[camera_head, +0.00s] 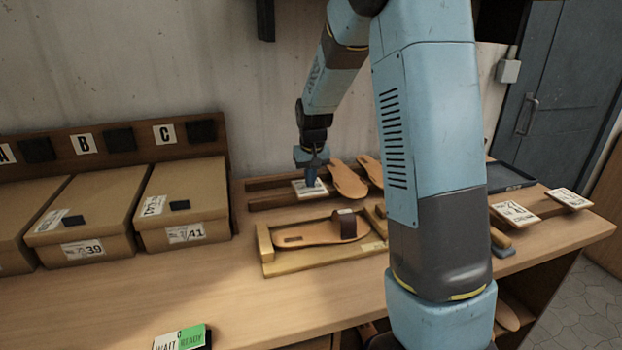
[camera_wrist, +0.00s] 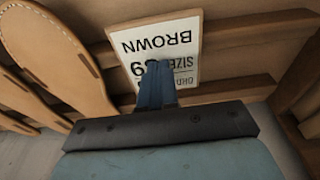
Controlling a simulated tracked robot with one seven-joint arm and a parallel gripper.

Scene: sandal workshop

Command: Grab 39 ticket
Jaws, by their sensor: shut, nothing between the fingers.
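A white ticket (camera_wrist: 180,34) lies against the wooden rails in the wrist view. It reads "BROWN" and "SIZE", with a 9 partly hidden by my fingers. The same ticket (camera_head: 301,190) shows as a small white card on the rack in the head view. My gripper (camera_wrist: 157,66) is shut, with its blue fingers together over the ticket's face and nothing between them. In the head view my gripper (camera_head: 310,180) points down at the ticket. I cannot tell whether the fingertips touch it.
Sandal soles (camera_head: 348,180) lean on the rack right of the ticket. A sandal (camera_head: 305,233) lies in a wooden tray in front. Shoe boxes (camera_head: 80,228) stand at the left. Two cards (camera_head: 515,214) lie at the right. A WAIT/READY sign (camera_head: 182,339) is at the front.

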